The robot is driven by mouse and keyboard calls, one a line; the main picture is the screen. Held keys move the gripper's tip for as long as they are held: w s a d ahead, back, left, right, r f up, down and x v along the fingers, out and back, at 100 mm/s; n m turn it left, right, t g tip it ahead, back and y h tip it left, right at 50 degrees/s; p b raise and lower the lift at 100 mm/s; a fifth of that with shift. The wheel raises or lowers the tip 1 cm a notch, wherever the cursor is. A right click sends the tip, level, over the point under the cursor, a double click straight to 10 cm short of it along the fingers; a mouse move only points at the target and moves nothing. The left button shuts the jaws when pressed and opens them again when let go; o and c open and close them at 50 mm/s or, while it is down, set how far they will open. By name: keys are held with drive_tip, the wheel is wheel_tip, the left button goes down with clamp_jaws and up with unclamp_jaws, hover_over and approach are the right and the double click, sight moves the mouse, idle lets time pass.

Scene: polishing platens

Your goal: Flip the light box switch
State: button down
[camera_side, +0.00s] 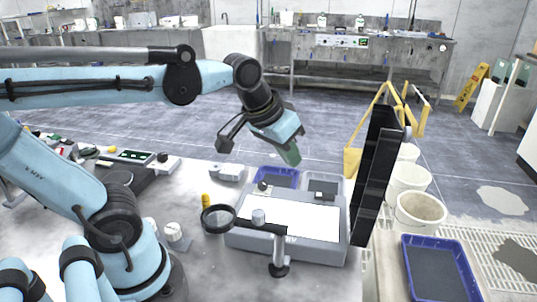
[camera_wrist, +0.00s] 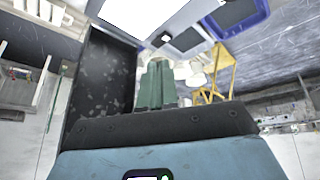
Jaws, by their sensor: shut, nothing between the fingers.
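The light box (camera_side: 240,240) is a grey case with a glowing white top, standing on the bench in the side view. Its pale casing and bright panel also show at the top of the wrist view (camera_wrist: 135,14). A small dark knob (camera_side: 262,186) is at its back left corner; I cannot tell if this is the switch. My gripper (camera_side: 291,155) is in the air above and behind the box, touching nothing. Its green fingers are together and empty, pointing down in the side view; they also show in the wrist view (camera_wrist: 157,84).
A magnifier (camera_side: 218,219) on a stand (camera_side: 280,268) is in front of the box. A tall black panel (camera_side: 375,175) stands at its right. A blue tray (camera_side: 290,172) lies behind it. White buckets (camera_side: 420,211) and another blue tray (camera_side: 407,245) are farther right.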

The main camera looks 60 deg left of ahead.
drive_tip(key=c, duration=1.8)
unclamp_jaws()
drive_tip(key=shift+m+t, duration=0.6)
drive_tip(key=shift+m, duration=0.2)
drive_tip(key=s+f, duration=0.2)
drive_tip(key=f, duration=0.2)
drive_tip(key=shift+s+f, duration=0.2)
drive_tip(key=shift+s, duration=0.2)
drive_tip(key=shift+o, duration=1)
drive_tip(key=shift+s+f, duration=0.1)
drive_tip(key=shift+f, duration=0.05)
drive_tip(key=shift+o, duration=1.2)
drive_tip(key=shift+w+m, duration=0.2)
drive_tip(key=shift+m, duration=0.1)
drive_tip(key=o, duration=0.5)
drive_tip(key=w+r+m+g, duration=0.1)
drive_tip(key=w, duration=0.1)
drive_tip(key=w+r+m+g, duration=0.1)
drive_tip(key=w+r, duration=0.1)
drive_tip(key=w+r+m+g, duration=0.1)
drive_tip(key=w, duration=0.1)
drive_tip(key=shift+w+d+r+m, duration=0.1)
drive_tip(key=shift+w+r+m, duration=0.1)
drive_tip(key=shift+w+m, duration=0.15)
drive_tip(key=m+g, duration=0.4)
drive_tip(key=m, duration=0.1)
hover_over(328, 196)
drive_tip(key=shift+f, duration=0.7)
wheel_tip(328, 196, down, 12)
drive_tip(key=shift+r, duration=0.25)
